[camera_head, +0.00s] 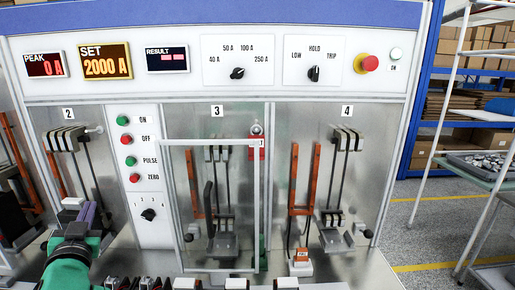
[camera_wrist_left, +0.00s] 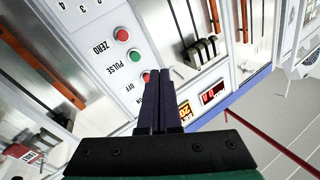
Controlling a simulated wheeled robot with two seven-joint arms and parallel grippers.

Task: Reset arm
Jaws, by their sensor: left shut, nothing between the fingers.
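My left gripper (camera_head: 90,213) is in the lower left of the head view, with a green wrist and dark purple fingers. Its fingers are shut and empty, in front of bay 2 and left of the button column (camera_head: 137,165). In the left wrist view the shut fingers (camera_wrist_left: 159,74) point at the panel, which appears turned over. Beyond the tips are the green and red buttons marked PULSE (camera_wrist_left: 134,55) and ZERO (camera_wrist_left: 120,34). I cannot tell the exact gap between the fingertips and the panel. My right gripper is not in view.
The breaker bench carries displays, such as SET (camera_head: 105,61), a range knob (camera_head: 237,73) and a red stop button (camera_head: 369,63). Bay 3 has a framed clear door (camera_head: 260,200). Bay 4 holds orange bars (camera_head: 294,185). A shelf rack (camera_head: 455,100) stands right; floor there is clear.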

